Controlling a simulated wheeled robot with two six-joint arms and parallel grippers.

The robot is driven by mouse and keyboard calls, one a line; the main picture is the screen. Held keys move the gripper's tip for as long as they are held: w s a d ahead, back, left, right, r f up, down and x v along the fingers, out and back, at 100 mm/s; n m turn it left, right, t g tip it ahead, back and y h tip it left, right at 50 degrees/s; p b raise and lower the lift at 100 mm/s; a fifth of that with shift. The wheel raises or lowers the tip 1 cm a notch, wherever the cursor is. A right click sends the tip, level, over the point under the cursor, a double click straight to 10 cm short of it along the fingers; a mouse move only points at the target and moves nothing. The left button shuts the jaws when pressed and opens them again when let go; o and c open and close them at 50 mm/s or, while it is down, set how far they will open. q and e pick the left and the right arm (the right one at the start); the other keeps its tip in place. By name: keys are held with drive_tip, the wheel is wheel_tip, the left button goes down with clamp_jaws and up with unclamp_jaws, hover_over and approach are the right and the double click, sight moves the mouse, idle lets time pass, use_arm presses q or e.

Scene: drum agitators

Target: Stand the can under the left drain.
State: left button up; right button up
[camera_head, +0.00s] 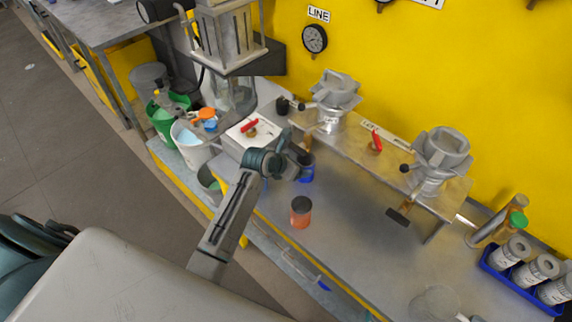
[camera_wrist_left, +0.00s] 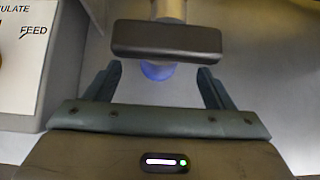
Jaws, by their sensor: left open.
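A blue can (camera_head: 307,173) stands on the bench below the left drain, partly hidden by my gripper. It shows as a blue rounded shape (camera_wrist_left: 157,71) in the left wrist view, mostly covered by a dark bar (camera_wrist_left: 166,42). The left drain unit (camera_head: 331,115) is metal and stands on the raised shelf above. My left gripper (camera_head: 296,160) is open, right beside the blue can, its fingers apart on either side of it in the wrist view. Whether they touch it I cannot tell. My right gripper is not in view.
An orange can with a dark lid (camera_head: 301,213) stands nearer on the bench. The right drain unit (camera_head: 440,160) has a dark-handled lever (camera_head: 398,217). A blue tray (camera_head: 492,270) holds several white cans at the right.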

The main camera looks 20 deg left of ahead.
use_arm(q)
drive_tip(key=v, duration=0.6)
drive_tip(key=shift+b, duration=0.35)
drive_tip(key=shift+o, duration=0.4)
drive_tip(key=shift+s, duration=0.1)
